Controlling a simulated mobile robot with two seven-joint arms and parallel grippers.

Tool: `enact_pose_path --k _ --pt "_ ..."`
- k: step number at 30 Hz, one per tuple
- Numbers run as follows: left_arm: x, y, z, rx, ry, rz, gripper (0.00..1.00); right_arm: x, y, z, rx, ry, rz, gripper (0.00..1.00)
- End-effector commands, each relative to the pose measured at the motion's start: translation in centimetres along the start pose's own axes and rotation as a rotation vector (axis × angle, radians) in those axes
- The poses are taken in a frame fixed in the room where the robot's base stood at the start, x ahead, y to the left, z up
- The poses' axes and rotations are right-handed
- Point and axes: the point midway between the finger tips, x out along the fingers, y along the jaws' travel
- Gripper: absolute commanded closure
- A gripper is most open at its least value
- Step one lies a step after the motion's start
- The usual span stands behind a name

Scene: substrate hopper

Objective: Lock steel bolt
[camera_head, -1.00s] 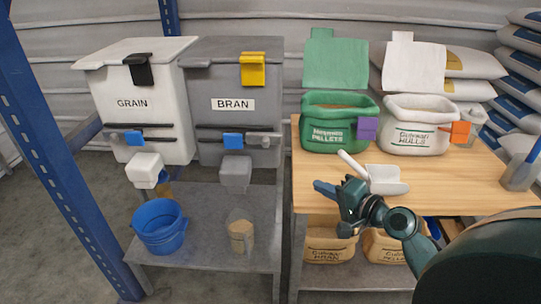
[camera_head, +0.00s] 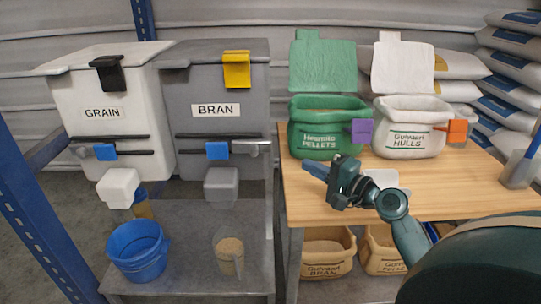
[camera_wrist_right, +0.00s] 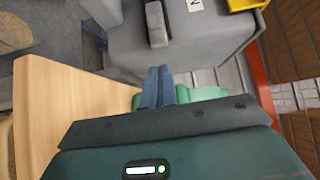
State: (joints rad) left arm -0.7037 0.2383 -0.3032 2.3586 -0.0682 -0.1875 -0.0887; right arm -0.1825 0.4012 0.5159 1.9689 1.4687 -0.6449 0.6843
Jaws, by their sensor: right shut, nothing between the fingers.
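The grey BRAN hopper (camera_head: 215,85) stands left of the table, with a blue tab (camera_head: 217,151) on its front. A steel-grey bolt-like fitting (camera_head: 253,147) is at the right of this tab. In the right wrist view a grey bar (camera_wrist_right: 157,24) sticks out from the hopper (camera_wrist_right: 185,40); it looks like part of that fitting. My right gripper (camera_head: 316,171) is shut and empty, over the table's left edge, apart from the fitting and right of it. Its blue fingers (camera_wrist_right: 158,87) show together in the right wrist view. My left gripper is not in view.
The white GRAIN hopper (camera_head: 100,90) stands at the left. The wooden table (camera_head: 450,190) holds a green pellets bag (camera_head: 328,125), a hulls bag (camera_head: 410,135) and a white scoop (camera_head: 385,178). A blue bucket (camera_head: 137,252) and a clear container (camera_head: 228,255) are on the low shelf.

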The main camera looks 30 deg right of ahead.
Motion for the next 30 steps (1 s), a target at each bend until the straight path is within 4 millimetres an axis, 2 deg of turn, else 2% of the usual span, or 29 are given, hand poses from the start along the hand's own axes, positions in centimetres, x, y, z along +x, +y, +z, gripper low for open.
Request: enact_pose_path --k 6,12,19,30 --pt "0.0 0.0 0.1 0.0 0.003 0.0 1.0 4.8 -0.1 0.0 0.001 -0.002 -0.004 1.0" --pt "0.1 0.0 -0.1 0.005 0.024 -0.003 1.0 8.6 -0.1 0.4 0.002 -0.002 -0.003 1.0" --pt "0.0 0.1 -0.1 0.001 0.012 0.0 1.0 10.5 -0.1 2.5 0.001 -0.001 -0.001 1.0" --pt "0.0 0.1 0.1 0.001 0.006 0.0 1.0 10.8 0.0 2.9 0.001 0.0 0.001 1.0"
